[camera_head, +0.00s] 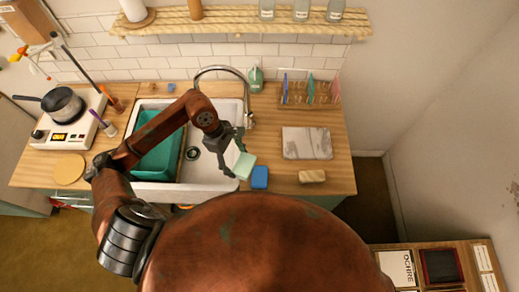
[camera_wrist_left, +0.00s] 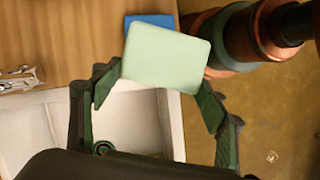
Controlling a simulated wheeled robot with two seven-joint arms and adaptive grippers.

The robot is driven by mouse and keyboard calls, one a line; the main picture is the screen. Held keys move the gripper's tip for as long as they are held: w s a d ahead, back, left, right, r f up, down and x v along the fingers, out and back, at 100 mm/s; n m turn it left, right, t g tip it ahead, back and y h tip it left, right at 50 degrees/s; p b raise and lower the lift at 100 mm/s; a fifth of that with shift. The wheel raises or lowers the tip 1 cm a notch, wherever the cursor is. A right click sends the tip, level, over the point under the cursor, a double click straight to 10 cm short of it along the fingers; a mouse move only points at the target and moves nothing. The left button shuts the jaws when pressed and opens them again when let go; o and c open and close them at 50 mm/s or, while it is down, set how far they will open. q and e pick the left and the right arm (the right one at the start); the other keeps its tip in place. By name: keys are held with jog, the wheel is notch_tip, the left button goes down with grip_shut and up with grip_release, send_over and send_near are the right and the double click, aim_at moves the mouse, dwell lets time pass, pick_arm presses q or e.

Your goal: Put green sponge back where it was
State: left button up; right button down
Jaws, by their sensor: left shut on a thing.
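The pale green sponge (camera_head: 244,166) is in my left gripper (camera_head: 234,156), near the right front edge of the sink. In the left wrist view the sponge (camera_wrist_left: 166,56) sits between the two fingers of my left gripper (camera_wrist_left: 160,90), close to the camera. It overlaps the blue sponge (camera_wrist_left: 148,20) there. In the head view the blue sponge (camera_head: 260,177) lies on the wooden counter just right of the held sponge. Whether the green sponge touches the counter is hard to tell. My right gripper is not seen.
A tan sponge or block (camera_head: 312,176) lies further right on the counter (camera_head: 335,178). A marble slab (camera_head: 307,143) lies behind it. The white sink (camera_head: 230,110) holds a teal basin (camera_head: 160,150). A tap (camera_head: 247,105) and a soap bottle (camera_head: 256,79) stand behind.

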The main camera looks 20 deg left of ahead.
pick_arm(q)
jog(key=s+a+n+t+p, duration=0.1)
jog(key=a+n+t, duration=0.1)
jog(key=n, duration=0.2)
jog(key=p, duration=0.4)
send_over(256, 152)
jog(key=s+a, duration=0.2)
jog(key=f, duration=0.7)
jog(key=shift+w+d+f, duration=0.25)
jog(key=shift+f, duration=0.1)
jog(key=shift+w+d+f, duration=0.1)
jog(key=shift+w+f, duration=0.3)
jog(key=shift+f, duration=0.15)
notch_tip(256, 152, down, 3)
jog(key=shift+w+r+p, duration=0.1)
jog(key=shift+p, duration=0.9)
jog(key=shift+f, duration=0.25)
jog(key=shift+f, duration=0.1)
